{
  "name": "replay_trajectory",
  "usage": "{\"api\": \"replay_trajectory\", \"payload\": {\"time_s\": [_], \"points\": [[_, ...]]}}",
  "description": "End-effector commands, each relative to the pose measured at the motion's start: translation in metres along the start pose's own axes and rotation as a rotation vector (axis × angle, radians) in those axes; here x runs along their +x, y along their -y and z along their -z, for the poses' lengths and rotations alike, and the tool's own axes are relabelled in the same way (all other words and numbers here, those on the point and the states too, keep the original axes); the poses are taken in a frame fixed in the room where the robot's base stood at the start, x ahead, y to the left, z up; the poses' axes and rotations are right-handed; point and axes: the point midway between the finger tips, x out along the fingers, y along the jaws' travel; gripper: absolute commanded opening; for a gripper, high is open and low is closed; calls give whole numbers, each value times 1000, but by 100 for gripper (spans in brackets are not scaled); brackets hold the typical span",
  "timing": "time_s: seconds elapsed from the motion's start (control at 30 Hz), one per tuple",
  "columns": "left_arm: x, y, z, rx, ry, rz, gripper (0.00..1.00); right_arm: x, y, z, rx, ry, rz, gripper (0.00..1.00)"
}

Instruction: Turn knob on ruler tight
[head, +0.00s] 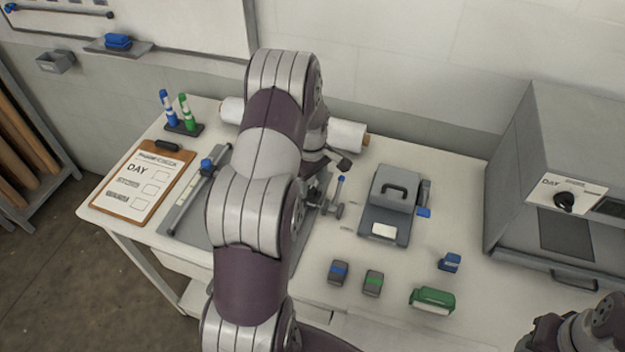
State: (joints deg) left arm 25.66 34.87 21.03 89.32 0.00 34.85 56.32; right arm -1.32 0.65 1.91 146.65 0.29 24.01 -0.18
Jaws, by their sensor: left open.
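The ruler (189,197) is a thin grey bar lying slantwise along the left edge of a grey mat (205,236). A blue knob (207,164) stands near its far end. My left arm crosses the middle of the head view and hides much of the mat. My left gripper (335,163) is open and shows only in part beyond the arm, to the right of the ruler and apart from its knob. A small grey device with a blue-tipped lever (339,190) stands just below the gripper. Part of my right arm shows at the bottom right; its gripper does not show.
A clipboard (126,209) and a marker holder (184,129) are left of the ruler. A white roll (345,135) lies behind my left arm. A grey press-like box (389,206), small blocks and a green item (432,299) are right. A large grey machine (575,140) stands far right.

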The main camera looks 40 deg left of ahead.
Motion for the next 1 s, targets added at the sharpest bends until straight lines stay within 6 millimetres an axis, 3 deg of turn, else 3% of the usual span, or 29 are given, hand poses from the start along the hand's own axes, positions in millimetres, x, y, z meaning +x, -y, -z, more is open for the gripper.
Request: {"api": "replay_trajectory", "payload": {"time_s": [0.17, 0.4, 0.6, 1.0], "points": [[15, 0, 0, 0, -1, -1, 61, -5, 0, 0, 0, 0, 0, 43], [18, 0, 0, 1, -1, -2, 61, -5, 0, 0, 0, 0, 0, 43], [17, 0, 0, 1, -1, -2, 4, -5, 0, 0, 0, 0, 0, 43], [16, -1, 1, 65, -3, -3, 5, -3, 0, 0, 0, 0, 0, 43]]}}
